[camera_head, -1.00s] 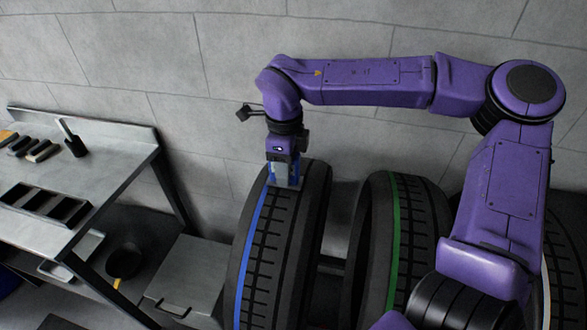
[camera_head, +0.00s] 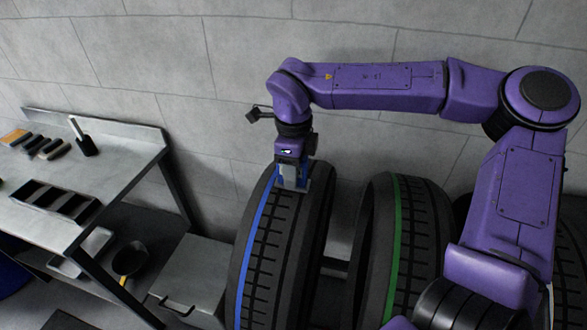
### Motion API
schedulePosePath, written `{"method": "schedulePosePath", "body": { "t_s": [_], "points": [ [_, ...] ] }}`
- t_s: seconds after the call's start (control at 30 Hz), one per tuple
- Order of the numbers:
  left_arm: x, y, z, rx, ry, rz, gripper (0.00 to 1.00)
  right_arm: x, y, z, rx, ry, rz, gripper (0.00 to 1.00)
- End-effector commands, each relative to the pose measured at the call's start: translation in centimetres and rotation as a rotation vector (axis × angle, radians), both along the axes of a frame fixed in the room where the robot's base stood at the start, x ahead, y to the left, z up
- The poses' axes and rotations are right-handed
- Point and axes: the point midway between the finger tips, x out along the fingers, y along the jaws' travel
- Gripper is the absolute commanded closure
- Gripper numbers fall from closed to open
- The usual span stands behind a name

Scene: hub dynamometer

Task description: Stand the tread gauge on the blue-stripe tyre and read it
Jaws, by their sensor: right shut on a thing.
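The blue-stripe tyre (camera_head: 272,260) stands upright in the middle, its blue line running down the left part of the tread. My right gripper (camera_head: 292,178) points down at the top of this tyre and is shut on the tread gauge (camera_head: 293,184), a small grey and blue piece mostly hidden by the fingers. The gauge's lower end is at the tread, right of the blue stripe; I cannot tell if it touches. A small lit display shows just above the fingers, too small to read. My left gripper is not in view.
A green-stripe tyre (camera_head: 405,250) stands to the right, with a gap between the two. At left is a metal bench (camera_head: 110,180) with a slotted tray (camera_head: 53,201) and several small blocks. A grey box (camera_head: 190,278) stands on the floor beside the blue-stripe tyre.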

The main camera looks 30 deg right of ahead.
Motion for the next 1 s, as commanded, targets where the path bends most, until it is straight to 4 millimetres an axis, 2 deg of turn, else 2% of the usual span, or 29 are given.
{"method": "schedulePosePath", "body": {
  "t_s": [0.1, 0.13, 0.2, 0.47, 0.57, 0.67, 0.9, 1.0],
  "points": [
    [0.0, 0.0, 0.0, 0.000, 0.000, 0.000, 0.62, 0.0, 0.0, 0.0, 0.000, 0.000, 0.001, 0.97],
    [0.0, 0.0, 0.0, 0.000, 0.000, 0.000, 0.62, 0.0, 0.0, 0.0, 0.000, 0.000, 0.001, 0.57],
    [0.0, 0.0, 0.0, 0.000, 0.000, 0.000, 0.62, 0.0, 0.0, 0.0, 0.000, 0.000, 0.001, 0.35],
    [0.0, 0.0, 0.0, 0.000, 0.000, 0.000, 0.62, 0.0, 0.0, 0.0, 0.000, 0.000, 0.000, 0.34],
    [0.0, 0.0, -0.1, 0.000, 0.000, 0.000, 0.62, 0.1, 0.0, 0.6, -0.001, -0.002, -0.001, 0.34],
    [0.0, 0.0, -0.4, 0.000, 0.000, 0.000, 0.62, 0.1, 0.0, 2.4, -0.001, -0.005, -0.001, 0.34],
    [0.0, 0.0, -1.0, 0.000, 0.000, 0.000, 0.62, 0.1, 0.0, 8.1, -0.001, -0.005, -0.002, 0.34],
    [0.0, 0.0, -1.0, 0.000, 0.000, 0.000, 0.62, 0.1, 0.0, 9.6, -0.002, -0.001, -0.001, 0.34]
  ]
}}
